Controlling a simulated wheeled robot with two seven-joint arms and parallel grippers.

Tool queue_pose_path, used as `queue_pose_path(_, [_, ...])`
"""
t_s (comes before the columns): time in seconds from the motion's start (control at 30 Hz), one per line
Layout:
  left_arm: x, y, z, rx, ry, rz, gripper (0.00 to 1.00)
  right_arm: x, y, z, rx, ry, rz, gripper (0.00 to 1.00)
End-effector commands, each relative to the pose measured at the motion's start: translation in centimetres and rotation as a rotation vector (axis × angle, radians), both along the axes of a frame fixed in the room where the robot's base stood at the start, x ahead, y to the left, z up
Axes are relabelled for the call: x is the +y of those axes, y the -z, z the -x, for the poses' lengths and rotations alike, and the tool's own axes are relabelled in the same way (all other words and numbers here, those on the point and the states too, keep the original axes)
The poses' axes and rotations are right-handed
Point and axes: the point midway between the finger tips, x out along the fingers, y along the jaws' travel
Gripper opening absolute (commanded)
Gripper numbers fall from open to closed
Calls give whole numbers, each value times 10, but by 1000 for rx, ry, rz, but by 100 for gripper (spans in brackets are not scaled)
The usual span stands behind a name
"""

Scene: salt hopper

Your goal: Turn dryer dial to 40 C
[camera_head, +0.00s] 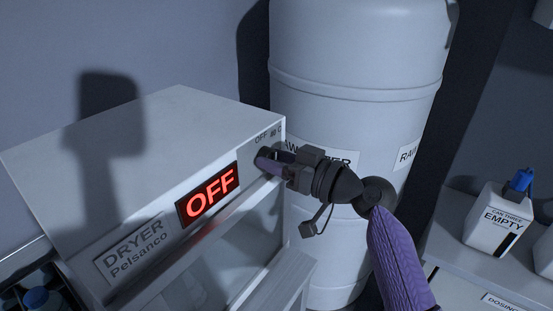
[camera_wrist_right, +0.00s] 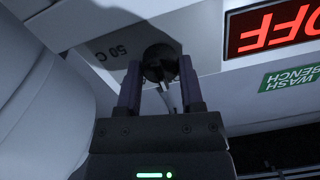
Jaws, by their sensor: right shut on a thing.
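The dryer (camera_head: 150,135) is a pale box at the left of the head view, with a label reading "DRYER Pelsanco". Its red display (camera_head: 208,194) reads OFF, and part of it shows in the right wrist view (camera_wrist_right: 270,30). The dark round dial (camera_wrist_right: 160,62) is on the dryer's front, beside a "50 C" mark. My right gripper (camera_head: 270,160) is at the dial, with its two fingers (camera_wrist_right: 160,85) on either side of it, shut on it. The fingers and gripper hide most of the dial in the head view. My left gripper is not in view.
A large pale tank (camera_head: 355,60) stands right behind my right gripper. A white can (camera_head: 495,225) labelled "CAN THREE EMPTY" with a blue cap stands on a surface at the right. A green "WASH BENCH" label (camera_wrist_right: 290,80) shows in the wrist view.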

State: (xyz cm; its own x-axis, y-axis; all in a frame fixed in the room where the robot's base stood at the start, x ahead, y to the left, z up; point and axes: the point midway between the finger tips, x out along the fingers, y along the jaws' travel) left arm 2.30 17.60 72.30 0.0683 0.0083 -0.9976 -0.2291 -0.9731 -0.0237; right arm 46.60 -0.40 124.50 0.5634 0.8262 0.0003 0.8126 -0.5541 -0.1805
Motion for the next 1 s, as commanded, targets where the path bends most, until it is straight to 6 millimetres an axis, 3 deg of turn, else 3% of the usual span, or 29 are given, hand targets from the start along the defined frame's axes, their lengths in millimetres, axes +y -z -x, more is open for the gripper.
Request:
queue_pose_path(0.43, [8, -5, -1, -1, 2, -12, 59, 0, -1, 0, 249, 1, -180, 0])
queue_pose_path(1.0, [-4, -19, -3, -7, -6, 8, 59, 0, -1, 0, 595, 0, -434, 0])
